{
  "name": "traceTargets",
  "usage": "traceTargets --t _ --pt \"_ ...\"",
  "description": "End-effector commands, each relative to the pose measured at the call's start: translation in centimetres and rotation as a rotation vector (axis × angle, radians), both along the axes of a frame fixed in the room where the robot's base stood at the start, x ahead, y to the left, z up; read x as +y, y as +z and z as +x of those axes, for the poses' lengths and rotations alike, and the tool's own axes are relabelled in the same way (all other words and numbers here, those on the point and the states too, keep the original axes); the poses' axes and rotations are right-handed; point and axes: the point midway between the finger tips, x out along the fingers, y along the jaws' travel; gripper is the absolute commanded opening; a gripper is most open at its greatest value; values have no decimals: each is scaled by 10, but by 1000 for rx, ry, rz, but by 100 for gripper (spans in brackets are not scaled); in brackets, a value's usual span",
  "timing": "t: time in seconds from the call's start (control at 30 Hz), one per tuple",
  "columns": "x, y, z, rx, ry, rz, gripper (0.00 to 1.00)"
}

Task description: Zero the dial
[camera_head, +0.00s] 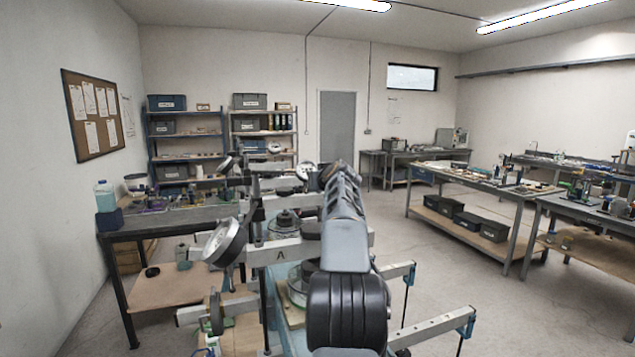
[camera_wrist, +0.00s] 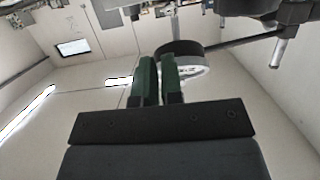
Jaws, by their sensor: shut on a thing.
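In the wrist view, a round dial (camera_wrist: 187,68) with a black rim and pale underside is just beyond my gripper (camera_wrist: 160,62). The two green fingers are close together, shut on the dial's black rim; their exact contact is partly hidden. In the head view, my arm reaches away over the lever frame (camera_head: 285,252) and hides most of my gripper. A white-faced dial (camera_head: 305,171) shows at the far end of my arm, left of it. A larger white-faced dial (camera_head: 224,242), tilted, is nearer on the left. Neither dial's reading is legible.
Metal lever bars (camera_head: 440,322) with blue ends stick out to the right of my arm. A cluttered bench (camera_head: 150,222) stands at left. Long workbenches (camera_head: 470,182) stand at right, with open floor (camera_head: 395,235) between. Shelves (camera_head: 185,133) line the back wall.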

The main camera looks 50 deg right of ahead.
Motion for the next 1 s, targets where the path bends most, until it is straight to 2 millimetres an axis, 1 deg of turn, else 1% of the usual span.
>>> traceTargets --t 0.03,0.63,0.77,1.0 --pt "-3 -2 -1 1 -6 1 0" --pt "-2 -9 -6 2 -2 3 0" --pt "2 -1 -11 0 0 1 0" --pt "13 21 -30 0 0 -1 0"
